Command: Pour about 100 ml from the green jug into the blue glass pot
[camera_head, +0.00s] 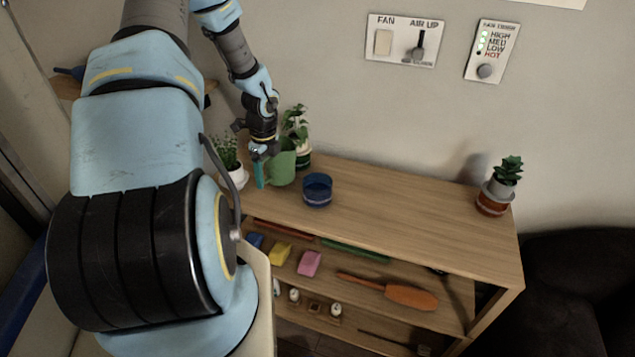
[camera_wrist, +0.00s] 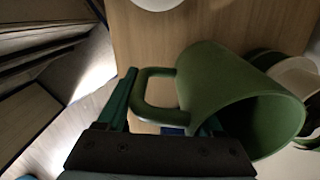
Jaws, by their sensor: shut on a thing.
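The green jug (camera_head: 281,168) is at the left part of the shelf top, left of the blue glass pot (camera_head: 317,190). My gripper (camera_head: 261,168) is at the jug's left side, shut on its handle. In the wrist view the jug (camera_wrist: 225,80) shows its wide opening toward the lower right, and its handle (camera_wrist: 142,92) lies between my teal fingers (camera_wrist: 165,100). The jug's inside is dark, so its contents cannot be told. I cannot tell whether its base touches the wood. The blue pot stands upright on the shelf top, apart from the jug.
A leafy plant in a pot (camera_head: 303,155) stands close behind the jug, and another plant in a white pot (camera_head: 238,177) stands to its left. A succulent (camera_head: 497,186) stands at the far right. The wooden top (camera_head: 410,205) between is clear. Lower shelves hold sponges and an orange-headed tool (camera_head: 405,297).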

